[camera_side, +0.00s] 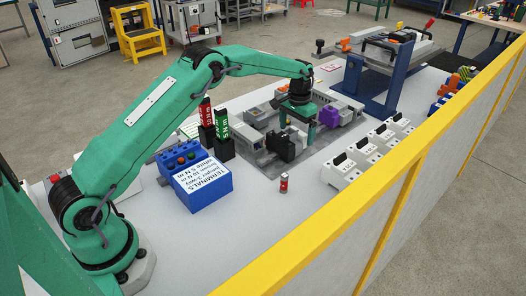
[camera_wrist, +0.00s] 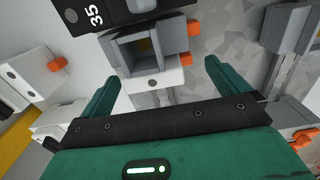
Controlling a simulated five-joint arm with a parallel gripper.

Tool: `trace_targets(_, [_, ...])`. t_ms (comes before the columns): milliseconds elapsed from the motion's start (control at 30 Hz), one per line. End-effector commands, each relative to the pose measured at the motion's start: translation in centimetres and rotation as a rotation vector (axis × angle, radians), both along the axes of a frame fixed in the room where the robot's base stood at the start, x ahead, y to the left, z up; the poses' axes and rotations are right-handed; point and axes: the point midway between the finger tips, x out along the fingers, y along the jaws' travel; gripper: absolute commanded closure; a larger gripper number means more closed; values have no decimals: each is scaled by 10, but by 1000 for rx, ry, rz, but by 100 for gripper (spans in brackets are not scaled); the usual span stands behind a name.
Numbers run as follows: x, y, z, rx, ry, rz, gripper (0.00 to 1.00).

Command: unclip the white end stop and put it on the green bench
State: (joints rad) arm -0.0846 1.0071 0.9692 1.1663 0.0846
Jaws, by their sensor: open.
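My gripper (camera_side: 298,127) is open and points down over the grey rail assembly in the side view. In the wrist view its two green fingers (camera_wrist: 163,66) stand apart with nothing held. A white piece with a round screw (camera_wrist: 158,84), which looks like the white end stop, lies between and a little beyond the fingertips, against a grey open-topped block (camera_wrist: 143,50). I cannot make out this white piece in the side view, where the gripper and nearby blocks crowd it. The bench top (camera_side: 250,225) under the work looks pale grey, not green.
A black block (camera_side: 285,147) and a purple block (camera_side: 329,115) sit close to my gripper. White breakers (camera_side: 343,172) stand to the right, a blue box (camera_side: 202,187) to the left, and a small red can (camera_side: 284,183) in front. Bare bench top lies around the can.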

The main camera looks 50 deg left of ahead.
Motion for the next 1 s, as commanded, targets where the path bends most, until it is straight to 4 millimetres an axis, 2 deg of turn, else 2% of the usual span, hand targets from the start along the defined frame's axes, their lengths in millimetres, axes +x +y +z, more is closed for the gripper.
trace_targets(167, [0, 0, -8, 0, -1, 0, 0])
trace_targets(433, [0, 0, -9, 0, -1, 0, 0])
trace_targets(467, [0, 0, -9, 0, -1, 0, 2])
trace_targets(600, [0, 0, -9, 0, -1, 0, 29])
trace_targets(700, [0, 0, -9, 0, -1, 0, 44])
trace_targets(733, [0, 0, -9, 0, -1, 0, 26])
trace_targets(833, [0, 0, -9, 0, -1, 0, 46])
trace_targets(867, [0, 0, -9, 0, -1, 0, 50])
trace_targets(1000, [0, 0, -9, 0, -1, 0, 50])
